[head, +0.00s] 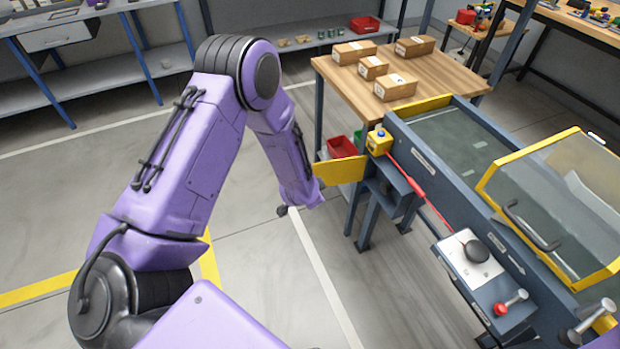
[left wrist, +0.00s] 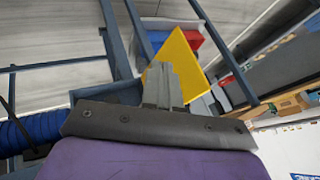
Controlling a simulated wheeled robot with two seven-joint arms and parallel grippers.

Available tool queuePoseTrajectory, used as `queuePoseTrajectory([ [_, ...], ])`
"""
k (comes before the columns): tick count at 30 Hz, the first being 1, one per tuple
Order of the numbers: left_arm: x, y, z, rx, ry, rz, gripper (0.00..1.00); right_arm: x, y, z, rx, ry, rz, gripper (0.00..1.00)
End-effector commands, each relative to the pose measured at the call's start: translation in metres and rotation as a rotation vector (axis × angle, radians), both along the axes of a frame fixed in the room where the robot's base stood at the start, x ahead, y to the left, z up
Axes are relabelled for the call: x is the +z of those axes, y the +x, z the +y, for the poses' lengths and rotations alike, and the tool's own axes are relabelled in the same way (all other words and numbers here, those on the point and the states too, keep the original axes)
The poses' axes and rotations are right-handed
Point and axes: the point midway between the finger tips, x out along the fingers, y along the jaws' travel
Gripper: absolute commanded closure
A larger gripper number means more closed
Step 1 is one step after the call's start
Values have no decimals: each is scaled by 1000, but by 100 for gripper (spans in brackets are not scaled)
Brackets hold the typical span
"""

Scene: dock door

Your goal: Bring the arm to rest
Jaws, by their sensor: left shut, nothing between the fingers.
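My left arm (head: 190,140) is purple and comes in from the left in the head view. It bends at a high elbow and its forearm slopes down to the right. Its wrist end is beside a yellow plate (head: 342,171) on the machine's near end; whether they touch I cannot tell. The fingers are hidden in the head view. In the left wrist view my left gripper (left wrist: 160,80) shows its grey fingers together, with nothing between them. The yellow plate (left wrist: 182,58) shows behind the fingertips. My right gripper is in neither view.
The machine (head: 430,170) at the right has a yellow-framed clear cover (head: 560,200) and a control panel (head: 470,262) with a black knob. A wooden table (head: 440,72) holds several cardboard boxes. Shelving (head: 160,60) stands at the back. Floor (head: 250,285) below the arm is clear.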

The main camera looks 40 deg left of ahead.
Motion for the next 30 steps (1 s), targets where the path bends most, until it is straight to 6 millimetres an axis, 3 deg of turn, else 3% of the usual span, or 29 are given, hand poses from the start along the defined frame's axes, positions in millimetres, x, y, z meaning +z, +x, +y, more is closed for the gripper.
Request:
queuePoseTrajectory([
  [6, 29, -23, 0, 6, 0, -2, 100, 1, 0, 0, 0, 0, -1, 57],
  [15, 32, -25, -2, 10, -5, -2, 100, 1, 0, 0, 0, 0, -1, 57],
  [17, 33, -24, -1, 53, -31, -18, 100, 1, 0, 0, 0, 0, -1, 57],
  [20, 37, -26, 3, 262, -152, -108, 100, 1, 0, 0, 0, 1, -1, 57],
  [23, 19, -69, 0, 582, -340, -190, 100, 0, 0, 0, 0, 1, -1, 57],
  [27, -31, -185, -10, 943, -483, -162, 100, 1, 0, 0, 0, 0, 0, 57],
  [30, -50, -250, -15, 1020, -458, -77, 100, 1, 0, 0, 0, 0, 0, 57],
])
